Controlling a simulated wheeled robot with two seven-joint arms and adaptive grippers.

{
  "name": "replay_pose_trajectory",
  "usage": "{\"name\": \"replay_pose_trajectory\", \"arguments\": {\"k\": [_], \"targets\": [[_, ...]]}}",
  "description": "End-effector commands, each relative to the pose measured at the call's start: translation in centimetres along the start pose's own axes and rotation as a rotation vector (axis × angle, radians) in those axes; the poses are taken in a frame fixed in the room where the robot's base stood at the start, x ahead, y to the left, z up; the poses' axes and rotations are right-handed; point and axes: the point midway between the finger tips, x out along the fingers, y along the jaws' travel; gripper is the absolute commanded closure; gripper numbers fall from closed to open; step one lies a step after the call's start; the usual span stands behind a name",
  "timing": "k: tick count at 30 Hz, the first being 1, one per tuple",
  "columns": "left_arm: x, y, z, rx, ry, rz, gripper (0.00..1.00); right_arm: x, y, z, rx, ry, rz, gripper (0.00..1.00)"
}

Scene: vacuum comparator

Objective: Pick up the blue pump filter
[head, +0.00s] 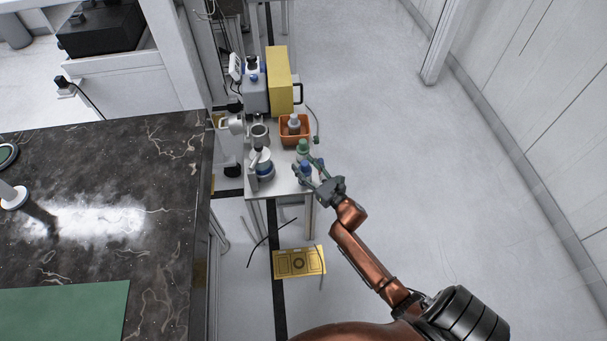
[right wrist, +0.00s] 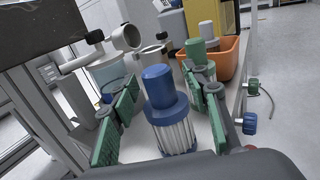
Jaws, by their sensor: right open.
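The blue pump filter (right wrist: 168,108) has a blue cap and neck over a white ribbed body. In the right wrist view it stands upright between the green finger pads of my right gripper (right wrist: 165,110), which is open around it, with a gap on the left side. In the head view the blue filter (head: 305,168) is at the front right edge of the small table (head: 284,188), partly hidden by the fingers of my right gripper (head: 311,174). My left gripper is not in view.
A green-capped filter (head: 303,147) stands just behind the blue one. Behind it is an orange bin (head: 295,137) holding another item. A white and blue device (head: 262,163) stands to the left. A yellow box (head: 279,80) is at the back. Open floor lies to the right.

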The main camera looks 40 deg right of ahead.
Motion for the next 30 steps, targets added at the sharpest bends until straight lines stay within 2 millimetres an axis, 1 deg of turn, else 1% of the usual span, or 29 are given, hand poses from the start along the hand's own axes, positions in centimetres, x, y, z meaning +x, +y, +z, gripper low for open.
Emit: {"name": "replay_pose_trajectory", "arguments": {"k": [4,5,23,30], "targets": [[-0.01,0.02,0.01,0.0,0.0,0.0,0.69,-0.02,0.01,0.03,0.0,0.0,0.0,0.57],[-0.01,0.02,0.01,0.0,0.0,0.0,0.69,-0.02,0.01,0.03,0.0,0.0,0.0,0.58],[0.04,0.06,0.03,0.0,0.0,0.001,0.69,-0.04,0.05,0.0,0.0,0.0,0.0,1.0],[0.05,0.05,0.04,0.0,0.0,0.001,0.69,-0.04,0.05,-0.01,0.0,0.0,0.0,1.0]]}}
